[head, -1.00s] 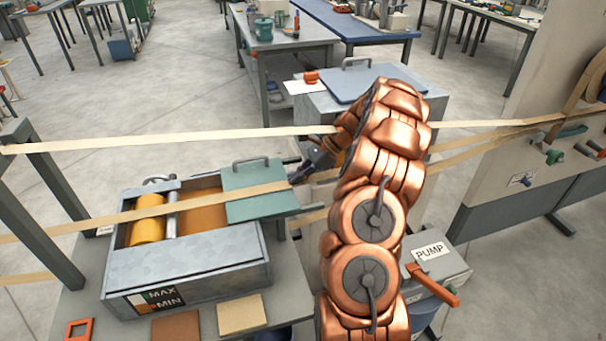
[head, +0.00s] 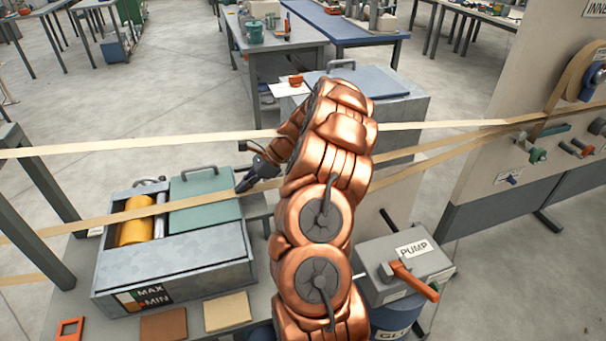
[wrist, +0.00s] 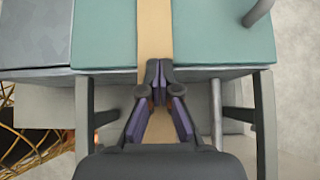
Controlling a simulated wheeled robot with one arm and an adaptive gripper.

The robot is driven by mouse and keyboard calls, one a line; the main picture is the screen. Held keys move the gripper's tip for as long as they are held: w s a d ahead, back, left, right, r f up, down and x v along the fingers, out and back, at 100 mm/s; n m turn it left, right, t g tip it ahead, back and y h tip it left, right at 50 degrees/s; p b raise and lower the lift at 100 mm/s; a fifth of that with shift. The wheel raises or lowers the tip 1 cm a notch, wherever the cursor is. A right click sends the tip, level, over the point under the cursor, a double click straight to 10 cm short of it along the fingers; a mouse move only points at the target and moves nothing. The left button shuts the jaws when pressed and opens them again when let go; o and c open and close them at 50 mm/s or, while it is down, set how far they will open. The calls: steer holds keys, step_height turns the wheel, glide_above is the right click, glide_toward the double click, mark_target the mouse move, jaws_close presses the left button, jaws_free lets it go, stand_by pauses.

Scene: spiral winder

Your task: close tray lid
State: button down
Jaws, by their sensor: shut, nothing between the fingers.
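The tray (head: 185,261) is a grey metal box with a MAX/MIN label on its front. Its teal lid (head: 204,187) has a grey handle (head: 199,172) and covers the right part of the top. The left part is open and shows a yellow roller (head: 136,221) and a metal bar (head: 160,222). My gripper (head: 240,189) is at the lid's right edge, shut and empty. In the wrist view the fingertips (wrist: 160,66) are at the lid's near edge (wrist: 215,62), over the tan strip; I cannot tell whether they touch it.
Tan strips (head: 110,217) run across the tray and behind my arm. A PUMP box (head: 405,262) with an orange handle (head: 413,281) stands right of my arm. A brown block (head: 163,324) and a beige block (head: 227,311) lie in front of the tray.

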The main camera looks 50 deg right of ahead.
steer(key=s+d+f+b+v, duration=0.1)
steer(key=f+b+v, duration=0.1)
steer(key=v, duration=1.1)
steer(key=shift+d, duration=0.35)
